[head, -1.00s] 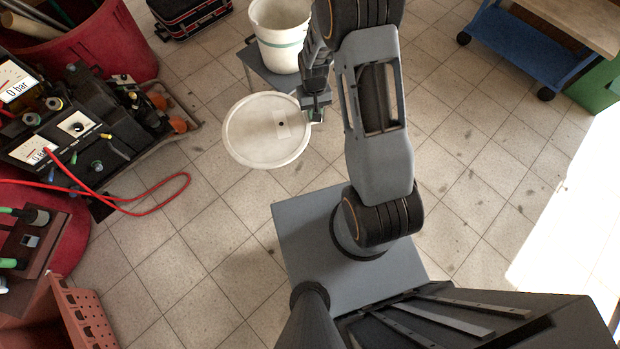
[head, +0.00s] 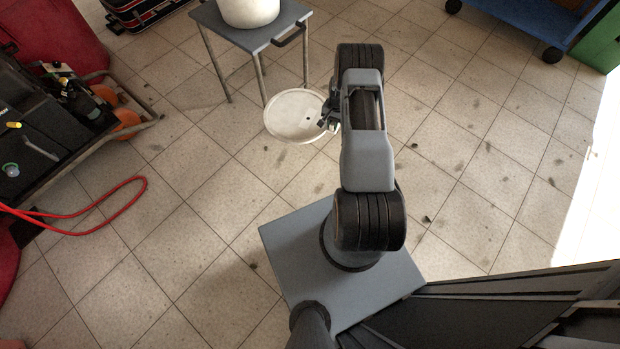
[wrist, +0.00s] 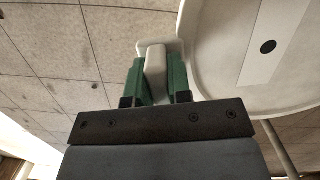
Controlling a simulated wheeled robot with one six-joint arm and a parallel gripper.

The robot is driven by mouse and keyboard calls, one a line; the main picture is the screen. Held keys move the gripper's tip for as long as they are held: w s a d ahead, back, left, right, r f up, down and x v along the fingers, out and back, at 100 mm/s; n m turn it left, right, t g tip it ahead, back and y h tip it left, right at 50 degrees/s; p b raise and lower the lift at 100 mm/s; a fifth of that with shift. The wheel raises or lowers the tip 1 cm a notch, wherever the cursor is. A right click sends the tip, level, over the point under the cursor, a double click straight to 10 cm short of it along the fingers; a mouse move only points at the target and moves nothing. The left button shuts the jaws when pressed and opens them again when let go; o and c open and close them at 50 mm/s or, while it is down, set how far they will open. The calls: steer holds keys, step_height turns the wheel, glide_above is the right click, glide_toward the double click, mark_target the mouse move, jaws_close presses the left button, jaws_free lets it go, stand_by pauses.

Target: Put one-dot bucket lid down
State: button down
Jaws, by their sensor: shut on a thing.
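The one-dot bucket lid (head: 292,121) is a round white disc with a raised rim. In the wrist view the lid (wrist: 212,62) shows a pale label with one black dot. My gripper (head: 331,113) is shut on the lid's small tab at its edge. In the wrist view the green fingers of my gripper (wrist: 160,78) stand on both sides of that tab. The lid hangs in the air above the tiled floor, left of my arm. A white bucket (head: 250,8) stands on a grey table, cut off by the top of the head view.
The small grey table (head: 262,38) has thin metal legs and a dark handle. A cart (head: 60,130) with black equipment and a red hose (head: 110,208) lie to the left. A blue trolley (head: 520,25) is at the upper right. The floor around the lid is clear.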

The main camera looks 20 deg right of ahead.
steer(key=s+d+f+m+b, duration=0.1)
steer(key=d+f+m+b, duration=0.15)
steer(key=f+b, duration=0.45)
steer(key=s+d+f+m+b, duration=0.15)
steer(key=d+f, duration=0.25)
steer(key=f, duration=0.6)
steer(key=shift+n, duration=0.5)
steer(key=s+a+f+b, duration=0.2)
steer(key=s+a+f, duration=0.2)
steer(key=s+a+f+b, duration=0.1)
steer(key=s+a+f, duration=0.3)
steer(key=a+f, duration=0.1)
steer(key=shift+b, duration=0.35)
steer(key=shift+s+a+f, duration=0.2)
steer(key=shift+a+f, duration=0.05)
steer(key=shift+s+a+f+b, duration=0.15)
steer(key=shift+f+b, duration=0.25)
steer(key=shift+f, duration=0.3)
steer(key=shift+s+a+f+b, duration=0.1)
steer(key=shift+f+b, duration=0.3)
steer(key=shift+f, duration=0.35)
steer(key=shift+s+a+f+b, duration=0.15)
steer(key=shift+f+b, duration=0.25)
steer(key=shift+f, duration=0.45)
steer(key=c, duration=1.1)
jaws_free()
steer(key=shift+o, duration=0.2)
